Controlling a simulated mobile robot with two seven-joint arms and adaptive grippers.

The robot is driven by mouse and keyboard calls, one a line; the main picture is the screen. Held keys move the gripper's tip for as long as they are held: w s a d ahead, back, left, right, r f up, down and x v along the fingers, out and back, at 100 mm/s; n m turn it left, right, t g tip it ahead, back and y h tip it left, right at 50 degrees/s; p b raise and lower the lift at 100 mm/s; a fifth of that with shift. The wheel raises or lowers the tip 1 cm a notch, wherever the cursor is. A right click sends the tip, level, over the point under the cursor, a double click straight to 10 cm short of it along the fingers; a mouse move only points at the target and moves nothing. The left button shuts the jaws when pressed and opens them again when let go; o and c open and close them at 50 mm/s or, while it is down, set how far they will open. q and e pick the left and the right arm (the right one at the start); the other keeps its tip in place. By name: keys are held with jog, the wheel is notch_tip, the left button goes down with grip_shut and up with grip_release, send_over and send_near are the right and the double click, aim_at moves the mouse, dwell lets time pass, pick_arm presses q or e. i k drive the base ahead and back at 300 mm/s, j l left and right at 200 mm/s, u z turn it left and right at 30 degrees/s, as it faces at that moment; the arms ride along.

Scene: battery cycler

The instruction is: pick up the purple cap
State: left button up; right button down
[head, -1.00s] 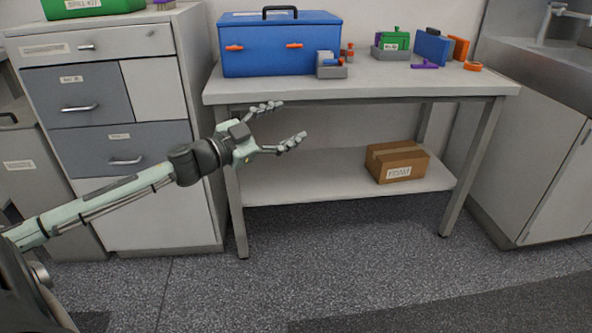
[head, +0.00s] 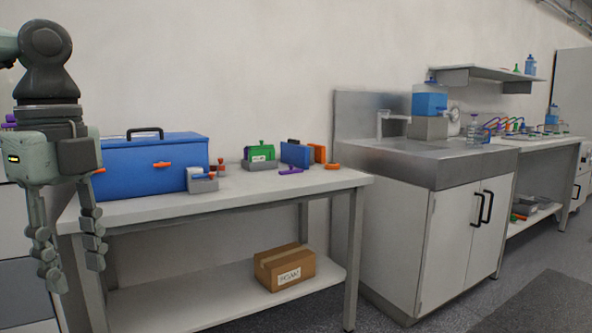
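No object is plainly a purple cap. Another purple bit (head: 10,121) shows at the left edge, partly hidden by my arm. My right gripper is not in view.
The table (head: 250,192) carries a blue toolbox (head: 150,170), a green box (head: 259,153), a blue case (head: 295,153) and an orange ring (head: 333,166). A cardboard box (head: 285,267) sits on its lower shelf. A sink cabinet (head: 430,235) stands to the right.

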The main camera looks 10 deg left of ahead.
aim_at(290, 171)
jog(key=i+l, duration=0.1)
jog(key=i, duration=0.95)
jog(key=i+l, duration=0.15)
jog(key=i, duration=0.95)
jog(key=i+l, duration=0.1)
jog(key=i, duration=0.95)
